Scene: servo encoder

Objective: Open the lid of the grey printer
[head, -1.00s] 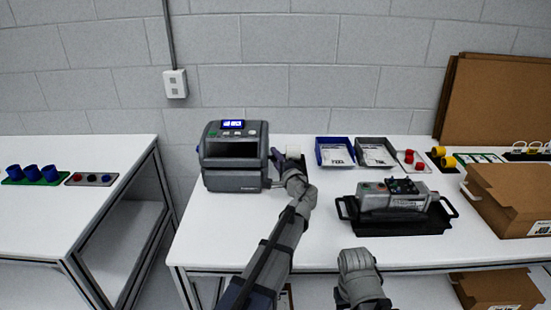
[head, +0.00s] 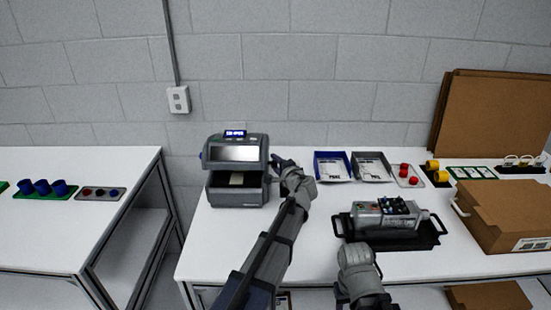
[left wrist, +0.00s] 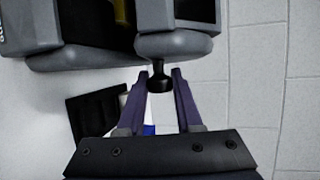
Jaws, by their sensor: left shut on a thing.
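The grey printer (head: 237,194) stands at the left end of the white table. My left gripper (head: 277,162) is at the lid's right side. In the left wrist view its fingers (left wrist: 160,74) are shut on a black knob (left wrist: 158,83) that sticks out from the lid's grey side (left wrist: 172,45). My right arm is at the bottom centre of the head view; its gripper fingers do not show.
A blue tray (head: 332,175) and a grey tray (head: 389,178) with labels lie right of the printer. A grey device (head: 380,214) sits in a black tray (head: 428,240). A cardboard box (head: 500,215) is further right. The wall is behind.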

